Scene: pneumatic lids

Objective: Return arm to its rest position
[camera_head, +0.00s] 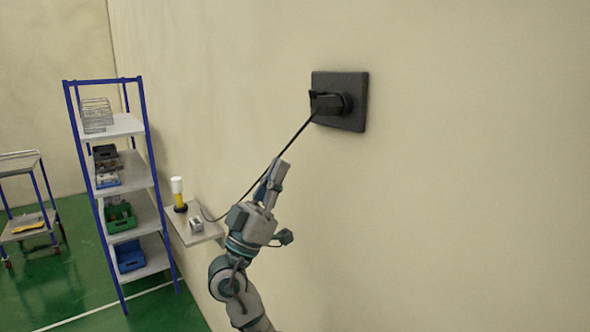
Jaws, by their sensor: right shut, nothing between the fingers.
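My right arm rises from the bottom middle of the head view. Its gripper (273,178) points up and to the right in front of the wall. The gripper is shut with nothing between the fingers. Above and right of it, a black plug (327,103) sits at a dark square wall plate (355,119). A black cable (300,133) runs from the plug down to the left, passing by or behind my gripper. The gripper is apart from the plug. My left gripper is not in view.
A small wall shelf (208,229) left of my arm holds a yellow and white cylinder (178,193) and a small grey box (196,224). A blue-framed shelf rack (150,130) and a cart (30,222) stand farther left on the green floor (65,295). The wall at right is clear.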

